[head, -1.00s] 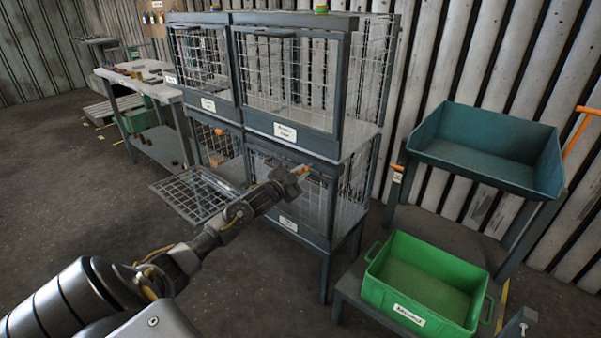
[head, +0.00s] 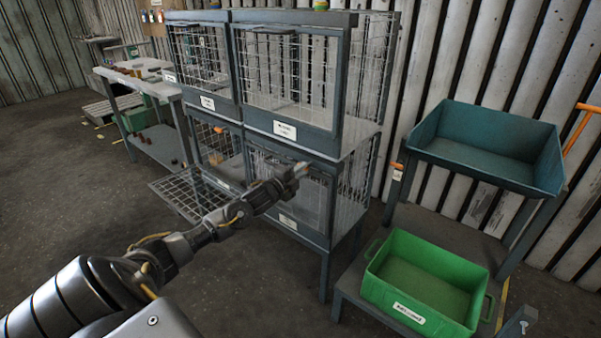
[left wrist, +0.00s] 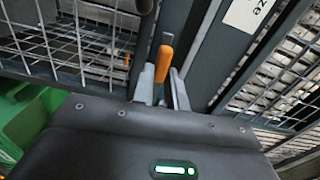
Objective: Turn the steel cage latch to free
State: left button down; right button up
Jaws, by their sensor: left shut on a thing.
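A rack of mesh cages stands in the middle of the head view. My left gripper (head: 300,169) is at the top of the front of the lower right cage (head: 290,190). In the left wrist view an orange latch handle (left wrist: 163,62) stands between the fingers of my left gripper (left wrist: 160,88), which are shut on it. In the head view the gripper hides this handle. The cage labels are too blurred to read for certain. My right gripper is not in view.
The lower left cage's mesh door (head: 190,193) hangs open beside my left forearm. A green bin (head: 424,282) and a blue-green tray (head: 485,150) stand right of the rack, a workbench (head: 140,85) left.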

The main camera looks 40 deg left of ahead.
pick_arm(q)
jog(key=shift+m, duration=0.5)
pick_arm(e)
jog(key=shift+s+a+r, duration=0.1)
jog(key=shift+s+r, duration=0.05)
pick_arm(q)
jog(key=c, duration=1.6)
grip_release()
jog(key=shift+o, duration=1)
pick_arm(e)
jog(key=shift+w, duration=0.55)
